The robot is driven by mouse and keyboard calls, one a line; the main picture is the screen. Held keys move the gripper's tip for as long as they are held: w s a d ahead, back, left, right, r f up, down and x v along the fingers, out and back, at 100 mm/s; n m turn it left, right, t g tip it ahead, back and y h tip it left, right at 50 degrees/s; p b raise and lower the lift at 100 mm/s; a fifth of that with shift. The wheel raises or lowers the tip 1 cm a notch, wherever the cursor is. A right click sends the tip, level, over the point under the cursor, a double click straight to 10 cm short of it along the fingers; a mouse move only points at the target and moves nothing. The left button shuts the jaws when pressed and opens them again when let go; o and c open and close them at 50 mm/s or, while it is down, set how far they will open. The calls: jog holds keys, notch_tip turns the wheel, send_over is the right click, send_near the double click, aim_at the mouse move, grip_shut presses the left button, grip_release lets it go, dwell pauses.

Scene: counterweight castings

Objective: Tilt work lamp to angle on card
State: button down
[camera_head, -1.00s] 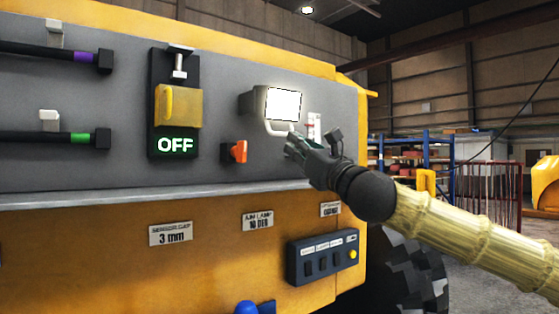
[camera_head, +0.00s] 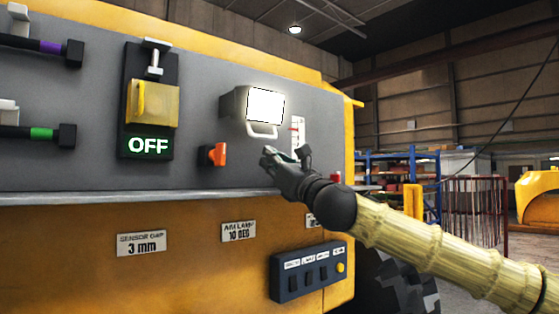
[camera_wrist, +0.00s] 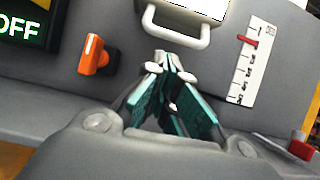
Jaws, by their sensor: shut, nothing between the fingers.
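The work lamp (camera_head: 265,104) is a lit white rectangle in a grey housing on the machine's grey panel, with a pale loop handle (camera_head: 262,131) under it. The handle also shows at the top of the wrist view (camera_wrist: 177,17). A card (camera_head: 238,231) on the yellow lower face reads "AIM LAMP 10 DEG". A white scale (camera_wrist: 253,65) with a red pointer (camera_wrist: 247,41) is right of the lamp. My gripper (camera_head: 270,154) is shut and empty, just below the handle and apart from it. In the wrist view its fingertips (camera_wrist: 165,58) meet below the handle.
An orange knob (camera_head: 217,154) sits left of my gripper. Further left are a yellow guarded switch (camera_head: 152,104) above a lit OFF sign and black bars with purple and green bands. A ledge (camera_head: 130,197) runs below. A dark button box (camera_head: 308,271) is below right.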

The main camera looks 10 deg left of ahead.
jog(key=shift+p+x, duration=0.7)
jog(key=shift+x, duration=1.55)
jog(key=shift+r, duration=0.1)
